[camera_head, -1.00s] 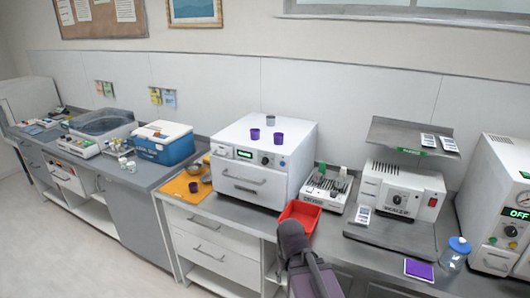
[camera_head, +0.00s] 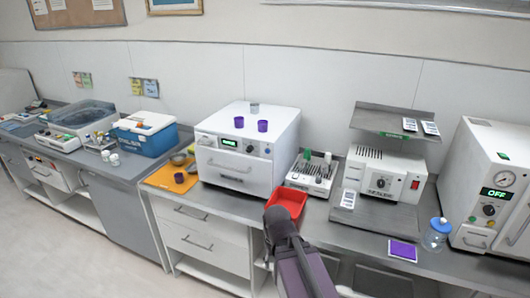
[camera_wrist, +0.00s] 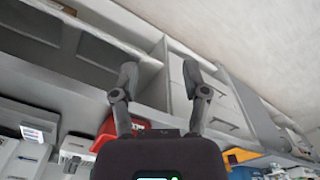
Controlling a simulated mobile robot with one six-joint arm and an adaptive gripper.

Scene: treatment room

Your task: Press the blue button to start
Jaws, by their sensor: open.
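A white box-shaped machine (camera_head: 223,165) with a green display and small front controls stands mid-counter. My gripper (camera_wrist: 158,78) is open and empty in the wrist view, its two fingers apart in front of cabinet fronts. In the head view my arm rises at the bottom centre, below the red tray; the fingertips cannot be made out there.
A red tray (camera_head: 291,197) sits at the counter's front edge. A sealer (camera_head: 385,179), a purple pad (camera_head: 402,250) and a blue-lidded jar (camera_head: 436,236) stand to its right. Purple cups (camera_head: 263,126) stand on the middle machine. A blue cooler (camera_head: 146,138) is at left.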

